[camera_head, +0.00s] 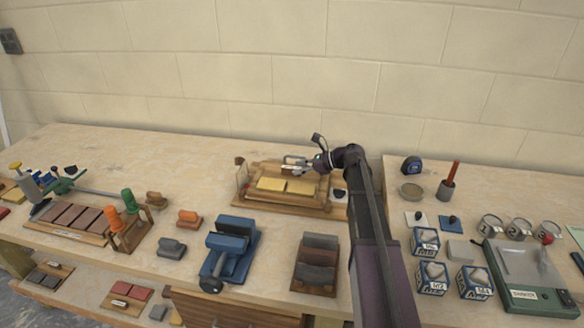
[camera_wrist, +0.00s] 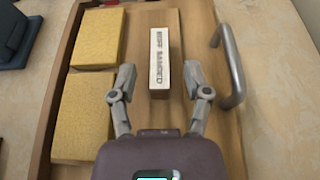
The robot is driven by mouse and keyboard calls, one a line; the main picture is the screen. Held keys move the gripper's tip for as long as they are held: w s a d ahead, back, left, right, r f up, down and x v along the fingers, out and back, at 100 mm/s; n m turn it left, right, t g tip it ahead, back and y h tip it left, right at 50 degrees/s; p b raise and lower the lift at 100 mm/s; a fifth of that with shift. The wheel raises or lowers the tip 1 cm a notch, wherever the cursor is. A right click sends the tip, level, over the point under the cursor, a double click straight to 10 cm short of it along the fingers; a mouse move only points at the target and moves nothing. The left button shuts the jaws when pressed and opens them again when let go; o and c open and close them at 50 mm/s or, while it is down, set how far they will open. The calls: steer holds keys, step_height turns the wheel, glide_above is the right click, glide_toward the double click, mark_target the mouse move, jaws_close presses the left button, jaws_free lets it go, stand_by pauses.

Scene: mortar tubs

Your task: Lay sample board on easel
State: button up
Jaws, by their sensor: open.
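In the wrist view, a narrow white block (camera_wrist: 160,62) with dark lettering on top lies on a wooden board (camera_wrist: 198,30). My gripper (camera_wrist: 159,82) is open, with its fingers on either side of the block's near end; I cannot tell whether they touch it. In the head view, my gripper (camera_head: 297,163) is over the back of the wooden board (camera_head: 262,207) near the wall. I cannot surely pick out the sample board or the easel; neither carries a readable name.
Two yellow slabs (camera_wrist: 86,112) lie left of the block, and a metal handle (camera_wrist: 233,65) rises on its right. A blue vise (camera_head: 230,245) and a dark-topped wooden block (camera_head: 316,262) stand in front. A scale (camera_head: 525,275) and labelled cubes (camera_head: 432,275) are at right.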

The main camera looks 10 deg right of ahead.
steer(key=p+v, duration=0.3)
steer(key=v, duration=0.6)
steer(key=shift+s, duration=0.1)
stand_by(2.0)
